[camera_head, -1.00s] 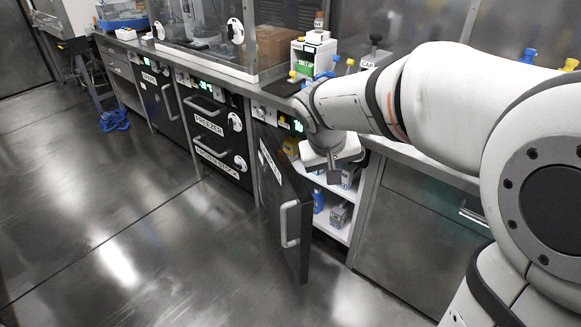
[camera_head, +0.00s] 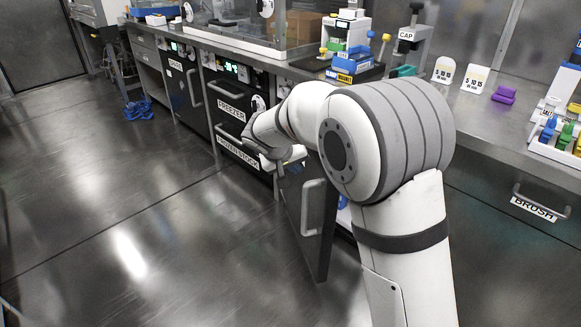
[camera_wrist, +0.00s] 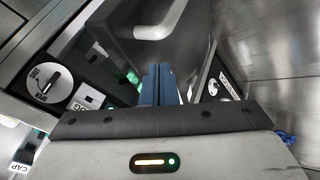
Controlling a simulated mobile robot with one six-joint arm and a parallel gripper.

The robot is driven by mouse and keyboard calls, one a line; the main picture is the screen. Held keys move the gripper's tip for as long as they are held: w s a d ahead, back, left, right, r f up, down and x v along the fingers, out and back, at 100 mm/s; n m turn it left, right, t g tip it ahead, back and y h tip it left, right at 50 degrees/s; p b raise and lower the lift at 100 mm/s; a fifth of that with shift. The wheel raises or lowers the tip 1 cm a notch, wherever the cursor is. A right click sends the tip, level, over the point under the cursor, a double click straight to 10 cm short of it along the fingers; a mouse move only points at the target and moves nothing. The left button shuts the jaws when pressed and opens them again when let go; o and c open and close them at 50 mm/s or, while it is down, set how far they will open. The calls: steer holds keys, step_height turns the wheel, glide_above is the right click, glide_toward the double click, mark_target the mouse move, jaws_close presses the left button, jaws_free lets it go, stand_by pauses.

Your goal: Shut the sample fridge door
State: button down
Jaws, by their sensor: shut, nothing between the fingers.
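The sample fridge door (camera_head: 318,235) stands ajar in the head view, a dark panel swung out from the counter front with a pale bar handle (camera_head: 306,208) on its outer face. My arm hides its upper part and most of the fridge opening. My gripper (camera_head: 280,172) is shut and empty, near the door's upper outer side; I cannot tell whether it touches. In the wrist view the closed dark fingers (camera_wrist: 160,84) point toward a grey panel, with a bar handle (camera_wrist: 160,24) beyond them.
The freezer drawers (camera_head: 232,118) are closed, left of the fridge. The counter (camera_head: 455,105) above holds racks, a cap stand (camera_head: 410,40) and small lab items. The floor (camera_head: 150,240) in front is clear.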

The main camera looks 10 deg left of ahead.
steer(key=w+d+f, duration=0.1)
steer(key=w+d+f+b, duration=0.1)
steer(key=d, duration=0.1)
steer(key=w+d+f+b, duration=0.1)
steer(key=shift+w+d+f, duration=0.25)
steer(key=shift+w+d, duration=0.1)
steer(key=shift+w, duration=0.05)
steer(key=shift+d, duration=0.1)
